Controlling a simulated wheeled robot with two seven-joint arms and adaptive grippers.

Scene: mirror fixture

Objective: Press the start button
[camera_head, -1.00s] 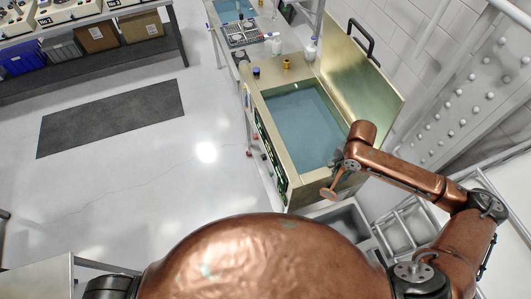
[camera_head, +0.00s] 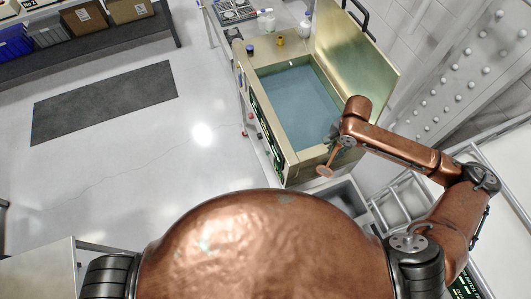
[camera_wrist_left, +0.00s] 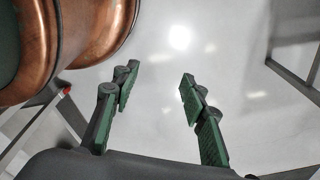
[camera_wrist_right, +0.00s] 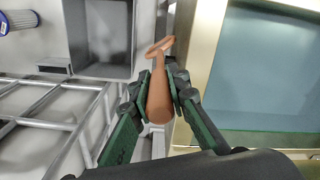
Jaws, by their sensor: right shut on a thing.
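A metal water bath (camera_head: 309,155) with an open lid (camera_head: 355,52) stands right of centre in the head view. Its front panel (camera_head: 268,137) carries dark displays with green marks. I cannot make out the start button there. My right gripper (camera_head: 338,148) is over the bath's near right corner. My left gripper (camera_wrist_left: 160,80) is open and empty over the floor, in the left wrist view only.
Bottles and small jars (camera_head: 280,41) stand behind the bath. A grey bin (camera_wrist_right: 100,40) and a metal rack (camera_wrist_right: 45,105) are beside the bath in the right wrist view. The floor to the left is clear, with a dark mat (camera_head: 105,101). A shelf with boxes (camera_head: 85,18) stands far left.

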